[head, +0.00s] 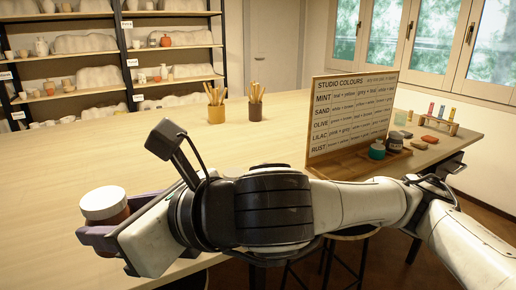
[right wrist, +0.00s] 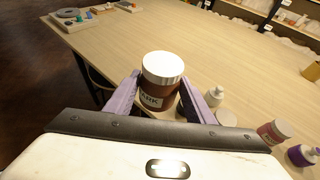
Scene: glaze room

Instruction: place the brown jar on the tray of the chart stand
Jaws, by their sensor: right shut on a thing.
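The brown jar (right wrist: 160,95) has a white lid and a label I can only partly read. My right gripper (right wrist: 158,100) is shut on it, with a lilac finger on either side; the jar looks upright. In the head view the jar (head: 104,207) and the right gripper (head: 100,234) are at the lower left, my arm reaching across from the right. The chart stand (head: 350,112), a board headed "STUDIO COLOURS", stands right of centre, well away from the jar. Its wooden tray (head: 345,168) is partly hidden by my arm and holds a teal jar (head: 376,152) and darker jars.
Two brush pots (head: 216,106) stand behind my arm on the pale table. A rack of coloured tubes (head: 440,124) is right of the stand. A white bottle (right wrist: 216,96), a reddish jar (right wrist: 274,131) and a purple-topped container (right wrist: 301,155) stand near my gripper. The middle table is clear.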

